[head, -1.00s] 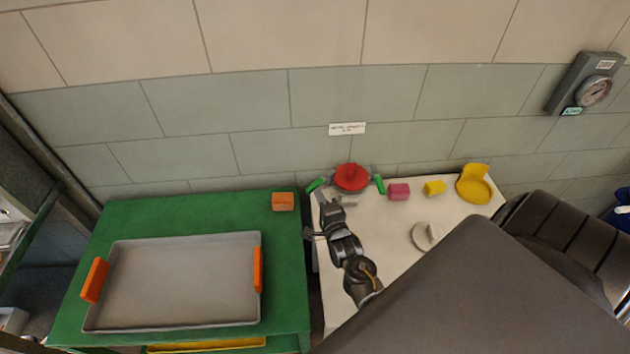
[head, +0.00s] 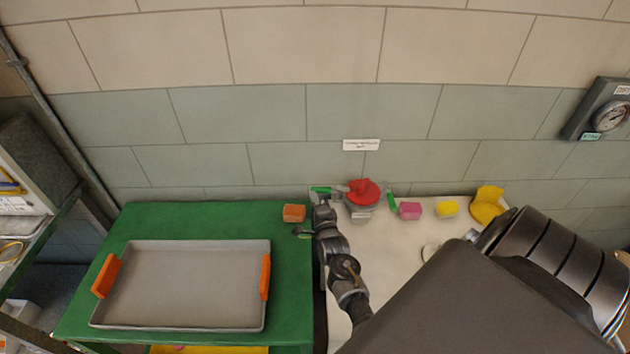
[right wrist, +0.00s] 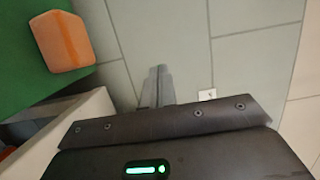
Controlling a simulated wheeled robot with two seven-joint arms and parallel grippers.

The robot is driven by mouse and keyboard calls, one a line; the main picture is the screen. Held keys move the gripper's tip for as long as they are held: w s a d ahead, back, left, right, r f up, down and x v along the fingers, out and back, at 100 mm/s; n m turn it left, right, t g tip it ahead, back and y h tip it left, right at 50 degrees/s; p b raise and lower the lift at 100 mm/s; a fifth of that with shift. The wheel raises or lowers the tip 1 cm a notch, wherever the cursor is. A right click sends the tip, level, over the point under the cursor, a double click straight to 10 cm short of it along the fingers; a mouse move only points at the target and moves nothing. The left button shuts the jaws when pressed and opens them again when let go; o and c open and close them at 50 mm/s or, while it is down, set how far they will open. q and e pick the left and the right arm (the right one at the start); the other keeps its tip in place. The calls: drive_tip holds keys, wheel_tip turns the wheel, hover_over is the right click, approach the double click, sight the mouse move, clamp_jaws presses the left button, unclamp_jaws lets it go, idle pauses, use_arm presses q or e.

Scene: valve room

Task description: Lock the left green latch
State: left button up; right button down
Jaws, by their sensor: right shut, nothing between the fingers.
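The left green latch (head: 321,190) is a small green handle at the left of the red valve wheel (head: 366,192), near the wall. It lies roughly level in the head view. A second green latch (head: 391,201) is on the right side and points up and down. My right gripper (head: 318,198) is shut and empty, just below the left latch; I cannot tell whether it touches it. In the right wrist view its closed fingers (right wrist: 157,88) point at the wall and no latch shows. My left gripper is not in view.
An orange block (head: 294,213) sits on the green table (head: 200,218), beside a grey tray (head: 190,285) with orange handles. Pink (head: 410,211) and yellow (head: 447,209) blocks and a yellow object (head: 487,205) are on the white table (head: 385,255). A gauge (head: 600,110) hangs at right.

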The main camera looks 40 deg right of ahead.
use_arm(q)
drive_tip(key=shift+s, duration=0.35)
use_arm(e)
drive_tip(key=shift+w+r, duration=0.2)
drive_tip(key=shift+r, duration=0.1)
use_arm(q)
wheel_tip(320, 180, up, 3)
drive_tip(key=p, duration=0.3)
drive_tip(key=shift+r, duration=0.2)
use_arm(e)
drive_tip(key=v, duration=0.7)
drive_tip(key=shift+s+f, duration=0.3)
drive_tip(key=shift+s+a, duration=0.1)
